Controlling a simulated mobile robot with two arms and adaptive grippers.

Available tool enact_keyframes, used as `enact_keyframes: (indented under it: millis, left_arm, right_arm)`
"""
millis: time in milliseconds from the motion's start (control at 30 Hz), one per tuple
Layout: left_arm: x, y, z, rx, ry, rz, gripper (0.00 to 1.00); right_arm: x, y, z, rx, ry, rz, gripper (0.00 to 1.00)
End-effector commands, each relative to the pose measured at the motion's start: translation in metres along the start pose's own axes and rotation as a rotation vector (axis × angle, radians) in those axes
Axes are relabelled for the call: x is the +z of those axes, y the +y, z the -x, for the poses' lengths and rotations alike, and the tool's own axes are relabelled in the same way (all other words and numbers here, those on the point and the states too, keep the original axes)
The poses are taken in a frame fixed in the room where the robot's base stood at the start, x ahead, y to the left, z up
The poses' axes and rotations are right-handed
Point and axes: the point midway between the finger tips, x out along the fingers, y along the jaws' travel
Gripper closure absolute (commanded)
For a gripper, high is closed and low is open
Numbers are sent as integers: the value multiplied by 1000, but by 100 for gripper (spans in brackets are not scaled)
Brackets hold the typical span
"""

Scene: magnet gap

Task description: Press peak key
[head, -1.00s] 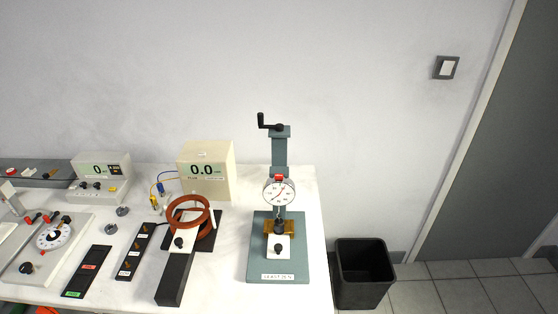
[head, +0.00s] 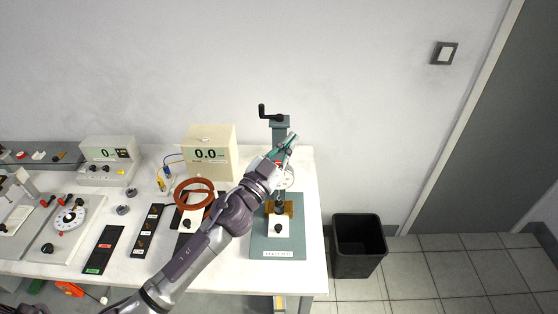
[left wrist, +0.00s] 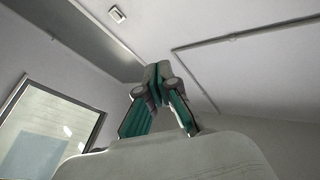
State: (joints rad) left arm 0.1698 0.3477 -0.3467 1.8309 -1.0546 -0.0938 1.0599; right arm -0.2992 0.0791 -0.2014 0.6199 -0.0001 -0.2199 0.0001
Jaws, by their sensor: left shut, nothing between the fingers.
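The force gauge (head: 289,178) has a round white dial and hangs on the teal stand (head: 279,133) with a black crank at its top. My left gripper (head: 291,139) is in front of the stand's column, its teal fingers shut and empty, pointing up and to the right. It covers most of the dial and the area just above it, so I cannot make out a peak key. In the left wrist view the shut fingers (left wrist: 157,76) show against wall and ceiling; the gauge is not seen there. My right gripper is not in view.
A cream meter reading 0.0 (head: 209,140) stands left of the stand. A red-brown coil ring (head: 179,194) lies near my left forearm. Other instruments fill the table's left side. A black bin (head: 357,262) stands on the floor to the right.

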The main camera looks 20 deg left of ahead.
Motion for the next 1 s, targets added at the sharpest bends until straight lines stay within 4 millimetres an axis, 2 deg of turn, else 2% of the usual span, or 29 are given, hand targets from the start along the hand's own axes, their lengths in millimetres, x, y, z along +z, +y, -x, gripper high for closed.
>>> enact_keyframes:
  millis: [33, 100, 133, 233, 333, 400, 500, 600, 700, 1000]
  left_arm:
    - [-24, 10, -24, 133, 87, -65, 100]
    - [-36, 30, -42, 340, 130, -143, 100]
    - [-36, 36, -47, 427, 122, -179, 100]
    - [-16, 41, -58, 679, -9, -296, 100]
    - [16, 16, -60, 823, -242, -388, 100]
    - [34, -9, -58, 863, -408, -428, 100]
    - [50, -38, -54, 869, -571, -452, 100]
    - [56, -54, -51, 863, -657, -462, 100]
    - [58, -59, -49, 859, -690, -464, 100]
    - [59, -59, -49, 860, -689, -463, 100]
  right_arm:
    - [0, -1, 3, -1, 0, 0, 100]
    - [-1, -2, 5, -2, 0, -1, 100]
    - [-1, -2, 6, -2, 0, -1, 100]
    - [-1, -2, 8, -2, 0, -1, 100]
    - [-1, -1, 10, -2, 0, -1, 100]
    - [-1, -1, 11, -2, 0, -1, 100]
    - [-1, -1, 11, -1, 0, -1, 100]
    - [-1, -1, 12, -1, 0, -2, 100]
    - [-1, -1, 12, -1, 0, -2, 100]
    - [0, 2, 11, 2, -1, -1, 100]
